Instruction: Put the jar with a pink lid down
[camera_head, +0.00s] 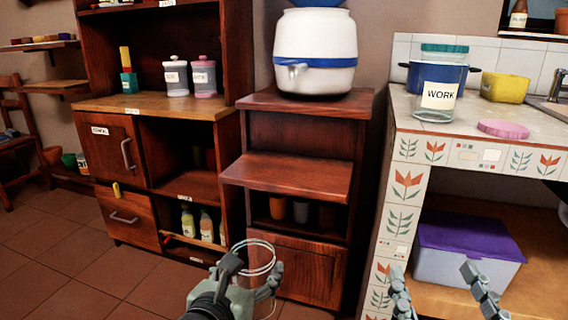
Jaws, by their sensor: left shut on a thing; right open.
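My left gripper (252,289) is at the bottom centre, shut on a clear glass jar (262,255). The jar's ringed rim stands above the fingers, and I see no lid on it. The hand hides much of its body. A flat pink lid (503,129) lies alone on the tiled counter (480,131) at the right. My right gripper (440,290) is open and empty at the bottom right, in front of the space under the counter. A canister with a pinkish lid (203,77) stands on the left cabinet beside a grey-lidded one (176,77).
A teal-lidded jar labelled WORK (438,92), a blue pot (412,77) and a yellow container (505,88) stand on the counter. A purple-lidded box (466,245) sits below it. A white dispenser (316,55) tops the middle cabinet, whose slanted board (290,176) is bare.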

